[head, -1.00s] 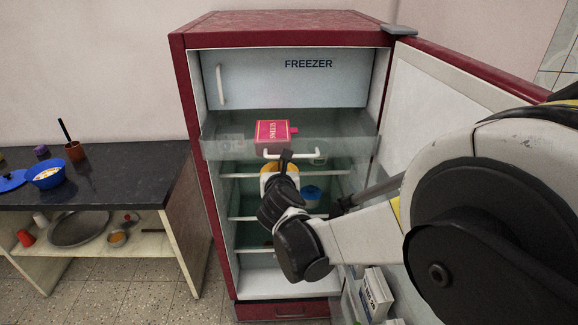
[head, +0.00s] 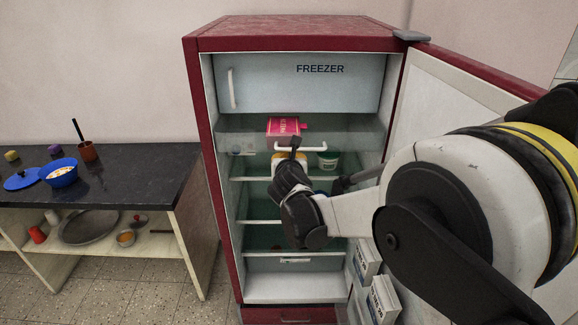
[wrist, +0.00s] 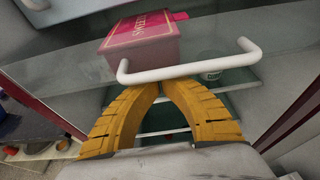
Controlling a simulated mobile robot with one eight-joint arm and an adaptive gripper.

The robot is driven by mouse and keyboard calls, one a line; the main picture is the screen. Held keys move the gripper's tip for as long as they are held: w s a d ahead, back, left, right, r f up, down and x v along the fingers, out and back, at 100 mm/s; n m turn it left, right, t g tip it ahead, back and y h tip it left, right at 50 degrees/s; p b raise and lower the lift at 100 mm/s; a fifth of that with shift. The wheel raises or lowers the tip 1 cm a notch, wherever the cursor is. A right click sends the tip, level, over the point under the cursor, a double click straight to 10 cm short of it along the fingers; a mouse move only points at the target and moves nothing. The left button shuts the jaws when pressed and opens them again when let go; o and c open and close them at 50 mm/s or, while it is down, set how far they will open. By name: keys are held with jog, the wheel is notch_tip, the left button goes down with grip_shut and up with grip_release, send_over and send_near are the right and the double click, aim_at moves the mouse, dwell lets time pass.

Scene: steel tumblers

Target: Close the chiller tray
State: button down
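The chiller tray (head: 232,139) is a clear tray below the freezer compartment, with a white bar handle (head: 318,150) on its front. In the wrist view the handle (wrist: 225,63) crosses just beyond my fingertips. A pink sweets box (head: 283,127) sits in the tray and shows large in the wrist view (wrist: 140,40). My gripper (wrist: 161,84) has its yellow fingers drawn together at the tips, right at the handle's lower edge. I see nothing held between them; contact with the bar is unclear. In the head view my wrist partly hides my gripper (head: 291,157).
The red fridge (head: 196,120) stands with its door (head: 455,75) open on the right, beside my arm. White cartons (head: 383,298) stand in the door's lower rack. A tub (head: 328,161) is inside. A dark counter (head: 115,190) with a blue bowl (head: 60,172) is at the left.

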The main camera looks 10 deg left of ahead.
jog(key=w+a, duration=0.1)
jog(key=w, duration=0.4)
jog(key=w+a, duration=0.1)
jog(key=w, duration=0.4)
jog(key=w+a+p, duration=0.1)
jog(key=w+a, duration=0.1)
jog(key=w, duration=0.3)
jog(key=shift+w, duration=0.1)
